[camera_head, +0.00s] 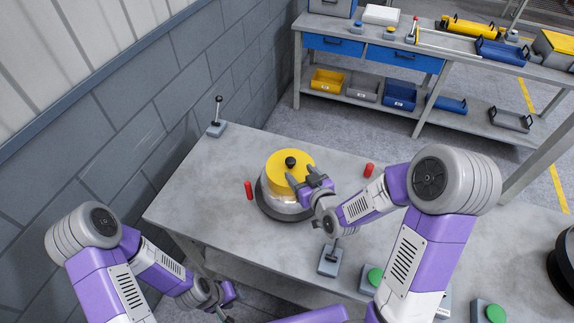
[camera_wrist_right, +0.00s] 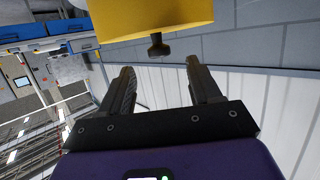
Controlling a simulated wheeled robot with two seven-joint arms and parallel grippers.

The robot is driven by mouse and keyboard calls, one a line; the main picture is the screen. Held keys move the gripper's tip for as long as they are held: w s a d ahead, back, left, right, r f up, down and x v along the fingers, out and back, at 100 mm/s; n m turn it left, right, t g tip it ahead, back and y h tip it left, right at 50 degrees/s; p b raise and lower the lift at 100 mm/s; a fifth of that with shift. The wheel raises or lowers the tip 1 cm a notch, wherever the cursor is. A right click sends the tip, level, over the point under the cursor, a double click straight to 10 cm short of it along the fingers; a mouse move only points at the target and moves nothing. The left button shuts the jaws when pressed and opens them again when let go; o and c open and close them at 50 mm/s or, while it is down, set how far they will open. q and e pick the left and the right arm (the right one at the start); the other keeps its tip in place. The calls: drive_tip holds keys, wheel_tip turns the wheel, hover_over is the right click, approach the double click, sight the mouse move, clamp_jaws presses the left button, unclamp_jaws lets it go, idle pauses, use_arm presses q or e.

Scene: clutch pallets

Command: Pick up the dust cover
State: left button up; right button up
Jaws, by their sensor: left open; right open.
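The dust cover (camera_head: 275,172) is a yellow round cap with a black knob (camera_head: 291,161) on top. It sits on a grey round base (camera_head: 283,208) on the workbench. My right gripper (camera_head: 302,179) is open, over the right side of the cover and close to the knob. In the right wrist view the yellow cover (camera_wrist_right: 150,18) fills the top, and its knob (camera_wrist_right: 158,46) lies just ahead of the gap between the open, empty fingers (camera_wrist_right: 158,70). My left gripper (camera_head: 226,301) is low at the bench's front left edge, away from the cover.
Red pegs (camera_head: 248,190) (camera_head: 369,170) stand on either side of the cover. A lever box (camera_head: 217,127) is at the back left corner, another (camera_head: 330,258) in front. Green buttons (camera_head: 375,276) line the front. A shelf bench (camera_head: 430,60) with bins stands behind.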

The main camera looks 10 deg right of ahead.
sight(293, 164)
drive_tip(key=x, duration=0.2)
drive_tip(key=shift+w+f, duration=0.15)
drive_tip(key=shift+w, duration=0.2)
drive_tip(key=x, duration=0.5)
drive_tip(key=shift+w+f, duration=0.15)
drive_tip(key=shift+w, duration=0.05)
drive_tip(key=c, duration=1.2)
